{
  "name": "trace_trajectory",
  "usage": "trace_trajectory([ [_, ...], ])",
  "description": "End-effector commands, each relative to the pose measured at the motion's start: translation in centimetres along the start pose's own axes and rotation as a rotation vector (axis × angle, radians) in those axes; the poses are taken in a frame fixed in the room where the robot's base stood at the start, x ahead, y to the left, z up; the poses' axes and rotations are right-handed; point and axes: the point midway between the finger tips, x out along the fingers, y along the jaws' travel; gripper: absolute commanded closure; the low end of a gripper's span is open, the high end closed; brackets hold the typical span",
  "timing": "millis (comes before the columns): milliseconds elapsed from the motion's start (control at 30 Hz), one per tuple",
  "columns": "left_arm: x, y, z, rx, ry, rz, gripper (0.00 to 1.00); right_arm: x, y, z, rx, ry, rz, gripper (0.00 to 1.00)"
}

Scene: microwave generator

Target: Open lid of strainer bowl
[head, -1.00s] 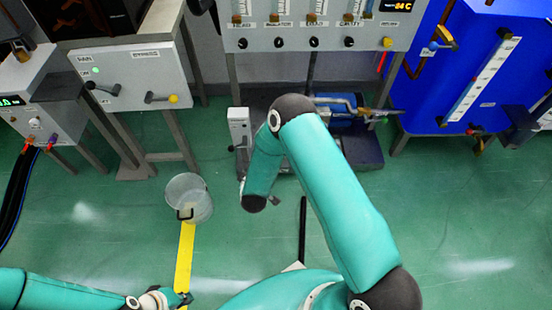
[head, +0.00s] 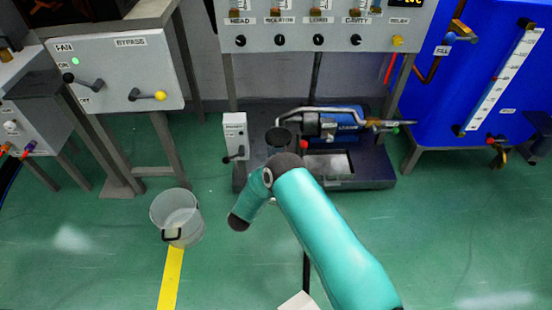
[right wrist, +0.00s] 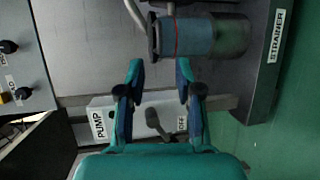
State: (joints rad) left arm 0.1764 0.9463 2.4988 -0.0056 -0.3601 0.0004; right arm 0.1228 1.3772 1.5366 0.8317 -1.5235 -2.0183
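The strainer bowl appears to be the grey-blue upright cylinder (right wrist: 205,36) beside the STRAINER label in the right wrist view. Its dark lid (right wrist: 154,38) seems shut, seen edge-on. In the head view its dark round top (head: 279,136) shows just behind my right arm's elbow, which hides its lower part. My right gripper (right wrist: 159,72) is open and empty. In the right wrist view its fingertips are apart from the cylinder and lid, just below them in the picture. In the head view the right gripper is hidden by the arm. My left gripper is in neither view.
The pump box (head: 235,137) with its lever stands left of the strainer. Pipework and a blue motor (head: 343,123) lie to the right on the dark skid (head: 370,183). A clear bucket (head: 177,217) stands on the floor. The labelled panel (head: 300,32) overhangs behind.

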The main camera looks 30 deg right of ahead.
Motion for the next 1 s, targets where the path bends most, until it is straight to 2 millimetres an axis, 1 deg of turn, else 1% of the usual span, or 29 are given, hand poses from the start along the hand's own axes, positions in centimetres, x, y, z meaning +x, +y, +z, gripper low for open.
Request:
trace_trajectory([
  [33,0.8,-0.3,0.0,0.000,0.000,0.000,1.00,1.4,-0.4,0.1,0.004,-0.005,0.002,0.65],
  [200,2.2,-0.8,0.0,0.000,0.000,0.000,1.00,5.1,-0.4,0.1,0.004,-0.003,0.002,0.65],
  [400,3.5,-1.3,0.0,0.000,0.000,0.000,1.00,8.6,-0.3,0.1,0.003,-0.001,0.002,0.65],
  [500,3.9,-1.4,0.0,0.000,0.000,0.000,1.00,9.8,-0.2,0.0,0.003,0.000,0.000,0.65],
  [600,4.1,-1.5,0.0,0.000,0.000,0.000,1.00,10.5,-0.1,0.0,0.003,0.000,0.001,0.65],
  [700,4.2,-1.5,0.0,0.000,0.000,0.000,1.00,10.8,-0.1,0.0,0.002,0.001,-0.001,0.65],
  [933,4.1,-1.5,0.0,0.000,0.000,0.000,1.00,10.8,0.0,0.0,0.001,0.001,-0.001,0.65],
  [967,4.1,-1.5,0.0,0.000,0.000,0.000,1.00,10.8,0.0,0.0,0.001,0.001,-0.001,0.67],
  [1000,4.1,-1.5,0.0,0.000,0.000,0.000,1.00,10.8,0.0,0.0,0.001,0.001,-0.001,0.73],
])
